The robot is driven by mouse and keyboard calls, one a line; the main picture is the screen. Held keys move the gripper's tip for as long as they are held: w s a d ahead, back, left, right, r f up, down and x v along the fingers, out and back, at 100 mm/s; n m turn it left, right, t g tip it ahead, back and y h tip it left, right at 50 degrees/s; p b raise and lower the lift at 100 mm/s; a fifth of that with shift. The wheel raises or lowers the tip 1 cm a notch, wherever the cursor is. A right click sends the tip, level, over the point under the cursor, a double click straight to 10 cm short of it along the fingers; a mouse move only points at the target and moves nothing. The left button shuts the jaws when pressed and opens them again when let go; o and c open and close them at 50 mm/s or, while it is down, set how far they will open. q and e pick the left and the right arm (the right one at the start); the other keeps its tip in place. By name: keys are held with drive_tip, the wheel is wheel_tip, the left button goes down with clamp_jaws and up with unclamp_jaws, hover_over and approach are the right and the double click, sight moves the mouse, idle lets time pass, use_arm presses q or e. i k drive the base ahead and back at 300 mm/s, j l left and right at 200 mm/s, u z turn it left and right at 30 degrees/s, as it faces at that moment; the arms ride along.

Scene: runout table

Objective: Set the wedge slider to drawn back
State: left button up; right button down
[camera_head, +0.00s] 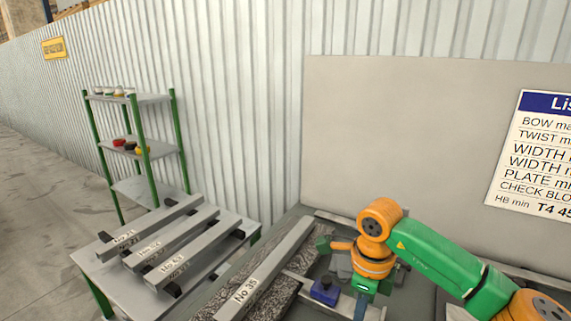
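A blue block with a dark knob on top (324,291), which looks like the wedge slider, sits on a pale rail on the table beside the bar marked No 35 (262,272). My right arm comes in from the right, and its wrist bends down over the table. My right gripper (361,305) points down just right of the blue block, with a small gap showing between them. Its fingertips are small and partly cut off by the bottom edge, so I cannot tell whether it is open or shut. My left gripper is not in view.
Several numbered grey bars (150,240) lie across a low table (105,272) at the left. A green-framed shelf (150,150) stands behind it. A grey panel (400,130) with a printed list (535,155) rises behind the work table. Grey pieces lie near my wrist.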

sight(323, 290)
drive_tip(key=k, duration=1.1)
